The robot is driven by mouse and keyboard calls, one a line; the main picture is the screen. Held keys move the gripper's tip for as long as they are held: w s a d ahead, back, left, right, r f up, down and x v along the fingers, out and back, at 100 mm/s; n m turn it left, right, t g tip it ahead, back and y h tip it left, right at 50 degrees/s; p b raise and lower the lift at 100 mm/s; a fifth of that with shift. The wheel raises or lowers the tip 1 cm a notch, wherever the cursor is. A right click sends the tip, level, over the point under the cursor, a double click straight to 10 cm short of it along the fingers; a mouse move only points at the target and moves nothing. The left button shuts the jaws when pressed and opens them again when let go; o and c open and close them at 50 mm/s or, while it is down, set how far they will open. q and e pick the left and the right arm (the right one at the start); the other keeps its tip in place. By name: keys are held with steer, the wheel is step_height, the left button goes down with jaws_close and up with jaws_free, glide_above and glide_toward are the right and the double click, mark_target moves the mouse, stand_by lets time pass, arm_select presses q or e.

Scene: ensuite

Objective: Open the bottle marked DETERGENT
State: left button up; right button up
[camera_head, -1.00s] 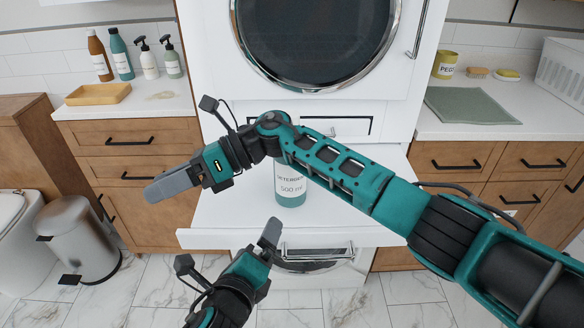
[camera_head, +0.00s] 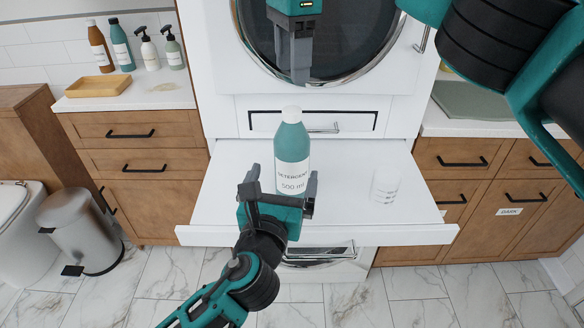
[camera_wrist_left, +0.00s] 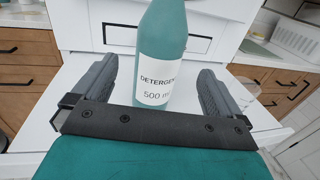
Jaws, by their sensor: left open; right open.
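The teal DETERGENT bottle (camera_head: 292,150), with a white label and a white cap (camera_head: 291,113), stands upright on the pulled-out white shelf (camera_head: 225,205). In the left wrist view the bottle (camera_wrist_left: 160,50) stands between the two fingers, with its cap out of frame. My left gripper (camera_head: 281,182) is open around or just in front of the bottle's lower part; contact cannot be told. My right gripper (camera_head: 293,75) points down above the cap, with a gap between them. Its fingers look close together in this view, but it is open and holds nothing.
A translucent white cup-like object (camera_head: 384,186) stands on the shelf to the right. The round appliance door (camera_head: 350,40) is behind my right gripper. Several bottles (camera_head: 121,45) and a wooden tray (camera_head: 92,86) are on the left counter. A bin (camera_head: 78,225) stands on the floor.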

mark_target(293, 147)
arm_select(q)
steer(key=w, duration=0.3)
steer(key=w+d, duration=0.1)
steer(key=w, duration=0.2)
steer(key=w+d, duration=0.1)
steer(key=w, duration=0.3)
